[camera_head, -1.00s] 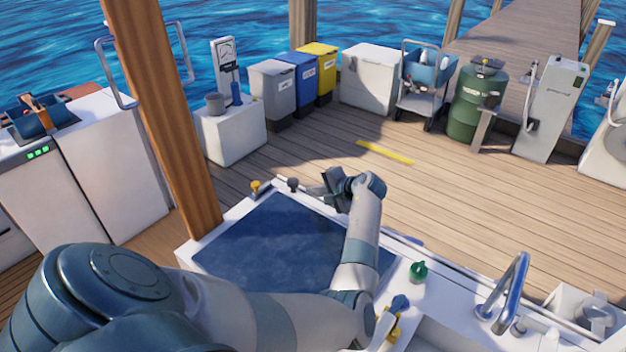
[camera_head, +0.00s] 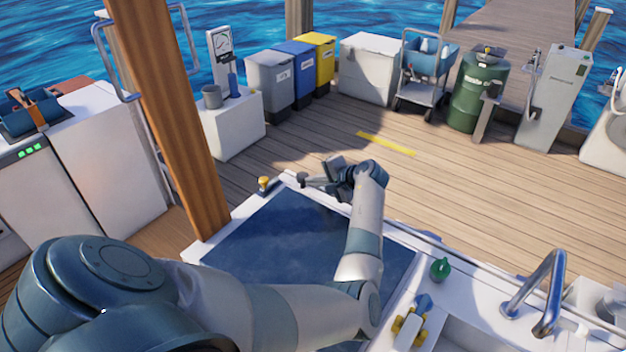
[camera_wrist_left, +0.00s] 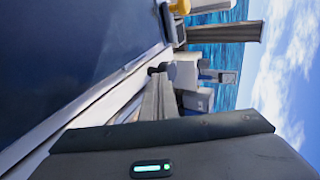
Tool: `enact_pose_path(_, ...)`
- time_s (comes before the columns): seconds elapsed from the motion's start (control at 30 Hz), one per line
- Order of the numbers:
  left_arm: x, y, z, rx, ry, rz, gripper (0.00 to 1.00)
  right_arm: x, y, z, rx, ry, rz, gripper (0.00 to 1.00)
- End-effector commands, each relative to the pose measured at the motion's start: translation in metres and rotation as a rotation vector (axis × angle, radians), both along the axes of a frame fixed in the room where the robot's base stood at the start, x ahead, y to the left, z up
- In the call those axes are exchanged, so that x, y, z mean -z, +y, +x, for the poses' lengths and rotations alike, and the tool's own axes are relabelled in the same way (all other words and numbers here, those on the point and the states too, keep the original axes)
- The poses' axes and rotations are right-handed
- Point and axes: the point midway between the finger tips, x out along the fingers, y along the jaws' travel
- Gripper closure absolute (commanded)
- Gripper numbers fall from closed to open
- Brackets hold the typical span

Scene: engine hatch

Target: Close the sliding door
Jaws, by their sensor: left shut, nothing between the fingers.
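A dark blue panel (camera_head: 270,245) lies in a white frame on the deck in front of me. It looks like the sliding door; I cannot tell how far it stands open. A small black knob (camera_head: 303,179) stands at the frame's far corner. My left gripper (camera_head: 312,183) is shut and empty, its fingertips close beside the knob's right side. In the left wrist view, the gripper's fingers (camera_wrist_left: 157,100) point toward the black knob (camera_wrist_left: 157,70), with the blue panel (camera_wrist_left: 70,60) to the left. I cannot tell whether they touch. My right gripper is out of view.
A yellow-topped knob (camera_head: 264,184) sits left of the black one. A wooden post (camera_head: 170,130) rises at the left. A green knob (camera_head: 440,269) and a metal rail (camera_head: 545,290) stand at the right. The deck beyond, with a yellow strip (camera_head: 385,143), is open.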

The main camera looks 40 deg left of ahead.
Motion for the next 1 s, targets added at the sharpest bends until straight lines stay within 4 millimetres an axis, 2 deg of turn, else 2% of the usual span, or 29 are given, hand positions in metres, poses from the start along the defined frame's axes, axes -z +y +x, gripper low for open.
enact_pose_path(0.37, 0.0, 0.001, 0.0, 0.0, 0.0, 0.0, 1.0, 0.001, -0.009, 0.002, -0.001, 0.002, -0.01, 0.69)
enact_pose_path(0.57, 0.0, 0.012, -0.002, -0.001, 0.0, 0.0, 1.0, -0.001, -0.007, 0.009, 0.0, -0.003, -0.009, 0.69)
enact_pose_path(0.77, -0.001, 0.048, -0.006, -0.003, 0.001, 0.004, 1.0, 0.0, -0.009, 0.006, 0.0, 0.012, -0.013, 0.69)
enact_pose_path(0.87, -0.001, 0.075, -0.009, -0.004, 0.001, 0.005, 1.0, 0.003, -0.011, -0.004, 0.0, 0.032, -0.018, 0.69)
enact_pose_path(1.0, 0.0, 0.119, -0.015, -0.005, 0.002, 0.006, 1.0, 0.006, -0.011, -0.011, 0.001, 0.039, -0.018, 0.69)
